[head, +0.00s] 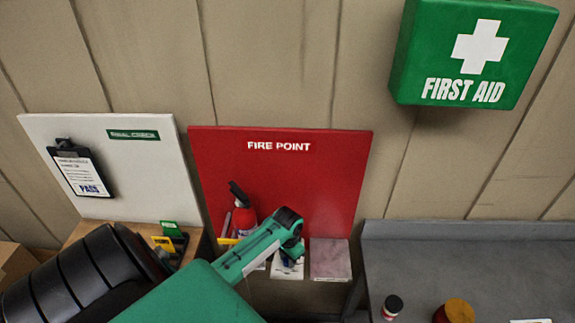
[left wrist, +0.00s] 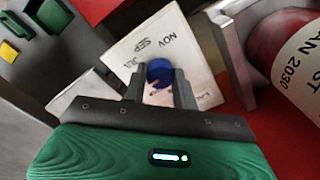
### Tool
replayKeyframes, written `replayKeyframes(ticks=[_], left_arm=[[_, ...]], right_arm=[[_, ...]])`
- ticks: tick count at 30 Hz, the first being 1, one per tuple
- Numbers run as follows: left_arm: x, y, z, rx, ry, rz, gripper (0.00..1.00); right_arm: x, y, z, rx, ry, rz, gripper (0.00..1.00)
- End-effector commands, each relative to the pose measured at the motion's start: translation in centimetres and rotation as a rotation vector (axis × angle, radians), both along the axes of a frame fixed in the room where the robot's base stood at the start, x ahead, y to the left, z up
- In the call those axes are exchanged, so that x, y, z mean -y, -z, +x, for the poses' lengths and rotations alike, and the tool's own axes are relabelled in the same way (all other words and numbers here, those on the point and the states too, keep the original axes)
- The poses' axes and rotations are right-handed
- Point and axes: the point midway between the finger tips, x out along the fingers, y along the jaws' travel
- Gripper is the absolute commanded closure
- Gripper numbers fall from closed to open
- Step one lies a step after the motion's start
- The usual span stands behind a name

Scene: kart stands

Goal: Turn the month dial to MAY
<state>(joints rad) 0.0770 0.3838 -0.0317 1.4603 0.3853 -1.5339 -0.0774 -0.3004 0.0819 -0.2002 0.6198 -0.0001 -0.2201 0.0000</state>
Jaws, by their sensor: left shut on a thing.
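The month dial (left wrist: 190,35) is a white plate printed with month names around a blue knob (left wrist: 158,70). In the left wrist view NOV, SEP and JUL can be read, and the lettering at lower right is too small to tell. My left gripper (left wrist: 159,84) is shut on the blue knob, with a finger on each side. The fingers and gripper body hide part of the plate, and I cannot tell which month is set. In the head view my green left arm covers much of the dial (head: 287,270). My right gripper is not in view.
A red fire extinguisher (head: 244,220) stands close left of the dial, before the red FIRE POINT board (head: 280,175). A pinkish block (head: 330,260) is right of the dial. A grey bench (head: 480,265) with jars is farther right. A green first-aid box (head: 475,55) hangs above.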

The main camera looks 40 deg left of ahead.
Motion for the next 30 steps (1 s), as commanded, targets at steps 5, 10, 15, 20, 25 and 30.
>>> replayKeyframes(ticks=[5, 10, 15, 20, 25, 30], left_arm=[[0.0, 0.01, 0.02, 0.001, 0.019, 0.0, 0.94], [0.02, 0.01, 0.02, 0.001, 0.022, 0.0, 0.94], [0.02, 0.01, 0.03, 0.001, 0.021, 0.0, 0.94], [0.02, 0.0, 0.03, 0.001, 0.02, 0.0, 0.5], [0.01, 0.0, 0.02, 0.001, 0.02, 0.0, 0.5], [0.0, -0.34, 0.06, 0.002, 0.02, 0.0, 0.5]], right_arm=[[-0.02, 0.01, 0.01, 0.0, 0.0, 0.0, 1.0], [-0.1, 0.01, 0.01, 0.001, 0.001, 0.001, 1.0], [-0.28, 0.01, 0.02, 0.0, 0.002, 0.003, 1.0], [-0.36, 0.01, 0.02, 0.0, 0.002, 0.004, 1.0], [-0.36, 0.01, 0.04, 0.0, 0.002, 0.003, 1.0], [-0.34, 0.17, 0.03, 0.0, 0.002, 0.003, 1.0]])
